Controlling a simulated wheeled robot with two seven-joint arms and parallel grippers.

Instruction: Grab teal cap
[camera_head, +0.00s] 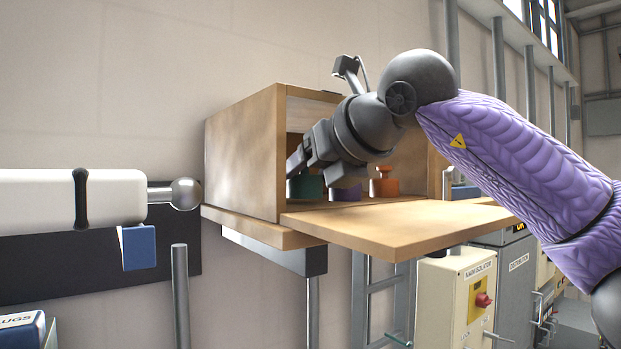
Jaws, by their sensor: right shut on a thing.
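The teal cap (307,187) is inside the open wooden box, at the left of a short row of caps. My right gripper (294,168) reaches into the box from the right and is shut at the teal cap. The fingertips are partly hidden by the box's left wall and the gripper body, so the exact contact is hard to see. A purple cap (346,194) and an orange cap (384,184) stand to the right of the teal one. My left gripper is not in view.
The wooden box (243,155) is mounted at the wall, with a lowered wooden flap (400,228) in front. A white cylinder (110,196) with a metal ball end is at left. A main isolator box (456,290) with a red knob stands below right.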

